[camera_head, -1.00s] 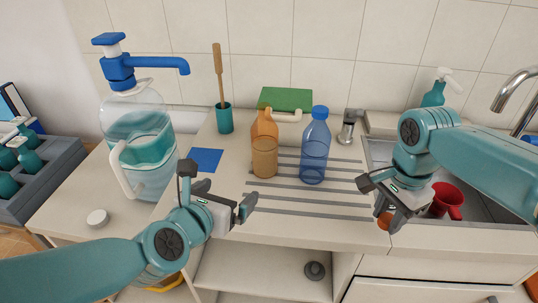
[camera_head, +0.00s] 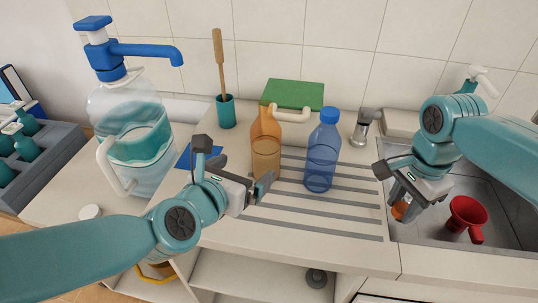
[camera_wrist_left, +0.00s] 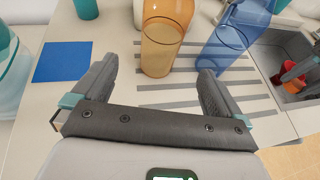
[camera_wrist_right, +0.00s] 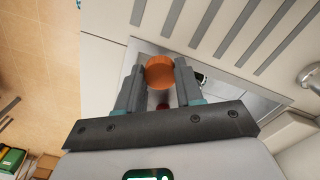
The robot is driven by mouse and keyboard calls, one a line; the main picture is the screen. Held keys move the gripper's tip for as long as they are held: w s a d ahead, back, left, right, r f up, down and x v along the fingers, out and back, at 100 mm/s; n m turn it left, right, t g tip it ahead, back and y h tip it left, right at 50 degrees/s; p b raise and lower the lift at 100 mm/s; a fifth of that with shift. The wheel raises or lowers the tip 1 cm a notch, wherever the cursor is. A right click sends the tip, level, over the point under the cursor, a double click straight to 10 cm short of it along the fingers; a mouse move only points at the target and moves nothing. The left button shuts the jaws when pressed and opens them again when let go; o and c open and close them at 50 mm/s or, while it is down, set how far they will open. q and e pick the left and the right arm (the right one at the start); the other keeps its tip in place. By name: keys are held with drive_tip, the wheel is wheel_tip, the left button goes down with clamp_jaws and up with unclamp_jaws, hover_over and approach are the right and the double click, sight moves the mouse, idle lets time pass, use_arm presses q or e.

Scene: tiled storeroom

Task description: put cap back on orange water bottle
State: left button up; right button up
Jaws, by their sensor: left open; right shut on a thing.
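The orange water bottle (camera_head: 266,148) stands upright and uncapped on the grey-striped part of the counter. It also shows in the left wrist view (camera_wrist_left: 163,45), between and beyond the fingers. My left gripper (camera_head: 258,190) is open and empty, just in front of the bottle and apart from it; both its fingers (camera_wrist_left: 155,85) show in the left wrist view. My right gripper (camera_head: 408,208) is shut on the orange cap (camera_wrist_right: 160,72), which it holds near the sink's left edge. The cap is partly hidden by the fingers in the head view.
A capped blue bottle (camera_head: 322,158) stands close to the right of the orange one. A large water jug (camera_head: 130,140), blue square (camera_wrist_left: 62,61) and brush holder (camera_head: 226,111) are left.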

sight(259, 158)
use_arm(q)
drive_tip(key=shift+s, duration=0.25)
use_arm(e)
drive_tip(key=shift+s+r, duration=0.1)
drive_tip(key=shift+s, duration=0.15)
use_arm(q)
drive_tip(key=x, duration=0.6)
drive_tip(key=shift+w+d, duration=0.1)
drive_tip(key=shift+w, duration=0.25)
use_arm(e)
drive_tip(key=shift+w, duration=0.1)
use_arm(q)
drive_tip(key=shift+w, duration=0.1)
drive_tip(key=p+x, duration=0.1)
drive_tip(key=x, duration=0.4)
drive_tip(key=shift+w+d+f, duration=0.1)
drive_tip(key=shift+w+d, duration=0.05)
use_arm(e)
drive_tip(key=shift+r, duration=0.5)
use_arm(q)
drive_tip(key=shift+c, duration=0.3)
drive_tip(key=c, duration=1.2)
drive_tip(key=shift+r, duration=0.2)
